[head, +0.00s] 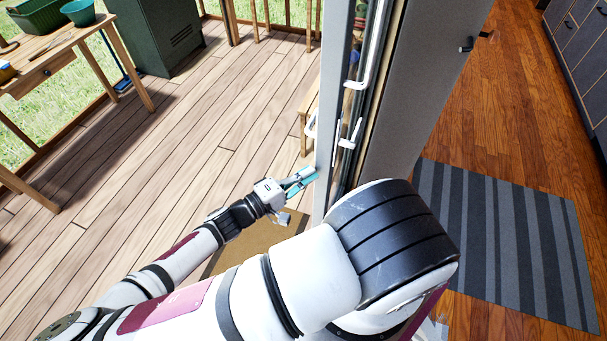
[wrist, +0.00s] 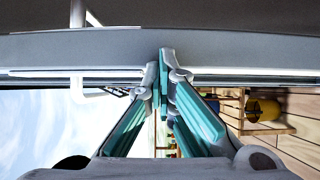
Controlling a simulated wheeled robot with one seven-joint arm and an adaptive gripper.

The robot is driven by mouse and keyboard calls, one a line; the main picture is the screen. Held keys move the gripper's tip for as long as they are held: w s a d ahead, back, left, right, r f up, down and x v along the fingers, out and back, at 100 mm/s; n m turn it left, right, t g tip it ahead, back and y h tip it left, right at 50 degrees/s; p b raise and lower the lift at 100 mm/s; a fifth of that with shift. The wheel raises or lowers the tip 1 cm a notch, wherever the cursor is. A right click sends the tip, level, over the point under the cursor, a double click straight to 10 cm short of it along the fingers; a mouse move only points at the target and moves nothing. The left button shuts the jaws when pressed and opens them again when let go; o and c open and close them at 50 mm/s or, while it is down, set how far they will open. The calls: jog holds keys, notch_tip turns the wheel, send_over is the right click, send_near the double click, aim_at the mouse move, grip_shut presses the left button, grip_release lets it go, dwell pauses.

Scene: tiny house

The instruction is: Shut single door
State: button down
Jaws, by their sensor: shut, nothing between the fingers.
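The door (head: 336,60) stands open in the head view, seen nearly edge-on as a light grey frame with glass. A white lever handle (head: 311,127) shows on its left side, and another white handle (head: 348,142) shows on its right. My gripper (head: 314,172) is shut and empty at the door's left side, below the left handle. In the wrist view the teal fingertips (wrist: 162,72) meet at the light grey door frame (wrist: 250,48), at or very near its surface; contact is not certain. A white handle (wrist: 88,90) shows left of the fingers there.
A wooden deck (head: 180,115) lies left, with a brown mat (head: 235,258) under my arm. A wooden table (head: 70,50) and a dark green cabinet (head: 155,30) stand further off. Right of the grey wall (head: 425,80), a striped rug (head: 505,240) lies on the indoor floor.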

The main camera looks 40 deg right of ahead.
jog(key=s+a+b, duration=0.1)
jog(key=s+a, duration=0.2)
jog(key=a, duration=0.5)
jog(key=shift+s+a, duration=0.3)
jog(key=shift+a, duration=0.1)
jog(key=s+a+r+g+y, duration=0.2)
jog(key=a+g+y, duration=0.2)
jog(key=a+y, duration=0.4)
jog(key=w+a+r+t+y, duration=0.1)
jog(key=w+a+r+y, duration=0.2)
jog(key=a+r+y, duration=0.4)
jog(key=d+r+t+y, duration=0.1)
jog(key=d+r+t, duration=0.1)
jog(key=r, duration=0.6)
jog(key=s+d+r+n+t+y, duration=0.1)
jog(key=d+r+t, duration=0.2)
jog(key=r, duration=0.6)
jog(key=d+r+t, duration=0.2)
jog(key=r+t, duration=0.3)
jog(key=r, duration=0.3)
jog(key=shift+s+d+r+y, duration=0.25)
jog(key=shift+d+r+y, duration=0.15)
